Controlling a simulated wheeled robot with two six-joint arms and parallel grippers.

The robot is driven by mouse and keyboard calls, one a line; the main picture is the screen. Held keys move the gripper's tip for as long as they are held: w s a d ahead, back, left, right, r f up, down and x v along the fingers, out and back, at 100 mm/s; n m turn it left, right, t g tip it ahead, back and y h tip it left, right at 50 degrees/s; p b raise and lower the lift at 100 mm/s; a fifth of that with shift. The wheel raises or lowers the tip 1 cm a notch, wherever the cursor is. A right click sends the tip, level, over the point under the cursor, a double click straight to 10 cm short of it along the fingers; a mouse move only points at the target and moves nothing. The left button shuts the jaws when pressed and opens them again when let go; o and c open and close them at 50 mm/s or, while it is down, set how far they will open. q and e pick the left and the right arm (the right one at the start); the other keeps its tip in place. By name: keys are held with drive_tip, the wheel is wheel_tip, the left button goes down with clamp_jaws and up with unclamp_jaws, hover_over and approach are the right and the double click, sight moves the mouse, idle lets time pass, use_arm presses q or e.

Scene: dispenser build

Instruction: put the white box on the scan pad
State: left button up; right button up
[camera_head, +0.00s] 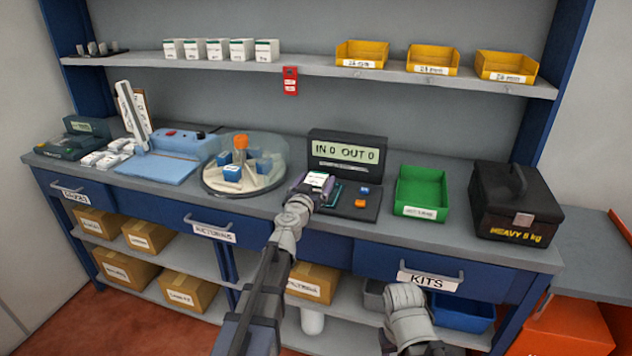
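A white box (316,179) with a green edge is at the tip of my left gripper (313,188), between its dark fingers, which look shut on it. The fingers hide part of the box. The box is at the left end of the dark scan pad (352,208), in front of the display reading "IN 0 OUT 0" (347,150). I cannot tell whether the box touches the pad.
A blue and an orange button (361,203) are on the pad's right part. A green bin (422,190) and a black heavy case (515,203) stand to the right. A round turntable (272,182) stands to the left. Several white boxes (220,48) and yellow bins (433,60) are on the shelf.

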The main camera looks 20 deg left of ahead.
use_arm(q)
drive_tip(key=shift+r, duration=0.1)
drive_tip(key=shift+r+p, duration=0.15)
drive_tip(key=shift+p, duration=0.15)
drive_tip(key=s, duration=1.2)
drive_tip(key=shift+a, duration=0.2)
